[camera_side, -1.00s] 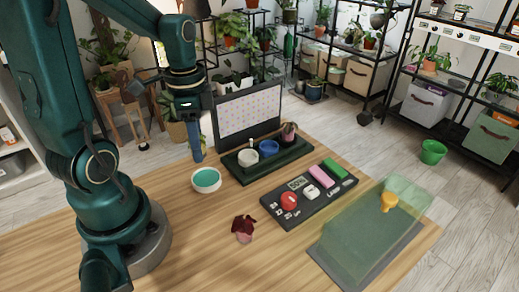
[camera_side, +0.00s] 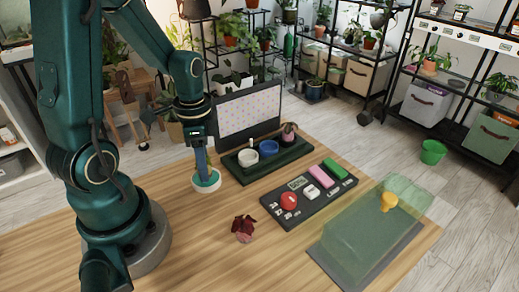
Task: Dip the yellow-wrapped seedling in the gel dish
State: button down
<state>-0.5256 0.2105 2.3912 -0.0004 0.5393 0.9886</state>
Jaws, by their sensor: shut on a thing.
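The gel dish (camera_side: 206,185), a round white dish with teal gel, stands on the wooden table. My gripper (camera_side: 203,175) points down over it, its blue fingers reaching down to the gel within the rim as seen from here. I cannot tell whether the tip touches the gel. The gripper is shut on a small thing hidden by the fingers. No yellow wrap shows there, so I cannot make out whether it is the seedling. A dark red leafy plant with a pinkish base (camera_side: 243,228) sits on the table, to the right and nearer.
A dark green tray (camera_side: 258,176) with pots stands behind right, before a dotted panel (camera_side: 249,112). A black tray (camera_side: 308,205) holds red, white, pink and green items. The front table is clear.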

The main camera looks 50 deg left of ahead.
jog(key=shift+f, duration=0.5)
dwell(0.8)
jog(key=shift+r, duration=0.1)
dwell(0.4)
jog(key=shift+r, duration=2.95)
